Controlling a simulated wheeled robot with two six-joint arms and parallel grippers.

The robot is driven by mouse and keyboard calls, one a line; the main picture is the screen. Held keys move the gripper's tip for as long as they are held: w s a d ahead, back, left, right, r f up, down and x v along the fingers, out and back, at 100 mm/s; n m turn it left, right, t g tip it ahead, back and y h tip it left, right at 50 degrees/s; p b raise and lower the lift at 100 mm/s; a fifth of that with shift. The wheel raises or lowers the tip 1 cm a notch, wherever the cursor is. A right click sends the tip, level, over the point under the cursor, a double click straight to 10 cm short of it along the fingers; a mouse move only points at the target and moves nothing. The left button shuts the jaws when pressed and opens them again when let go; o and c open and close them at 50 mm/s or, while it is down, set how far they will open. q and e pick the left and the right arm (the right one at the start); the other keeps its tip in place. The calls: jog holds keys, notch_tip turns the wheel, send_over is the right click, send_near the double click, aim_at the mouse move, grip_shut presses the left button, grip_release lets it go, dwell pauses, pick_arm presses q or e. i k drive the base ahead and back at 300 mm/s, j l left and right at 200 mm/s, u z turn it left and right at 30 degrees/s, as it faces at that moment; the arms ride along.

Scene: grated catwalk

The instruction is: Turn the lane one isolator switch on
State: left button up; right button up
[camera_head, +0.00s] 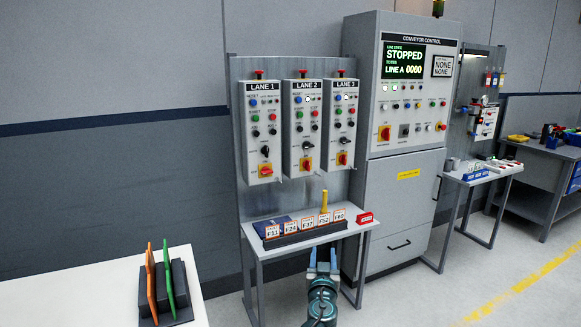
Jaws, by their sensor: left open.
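The lane 1 box (253,135) is the leftmost of three grey boxes on a metal panel. My right gripper is not in view.
The small table (290,245) under the boxes holds a rack of labelled cards (305,226), a blue item and a red tag (366,218). The conveyor control cabinet (405,120) reads STOPPED at right. A white table (60,300) with orange and green boards stands front left.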

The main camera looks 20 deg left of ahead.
aim_at(266, 171)
jog(key=i+l+u, duration=0.2)
jog(key=i, duration=0.4)
jog(key=i+u, duration=0.2)
jog(key=i, duration=0.45)
jog(key=i+l+u, duration=0.5)
jog(key=i+u, duration=0.15)
jog(key=i+j, duration=0.1)
jog(key=i, duration=0.1)
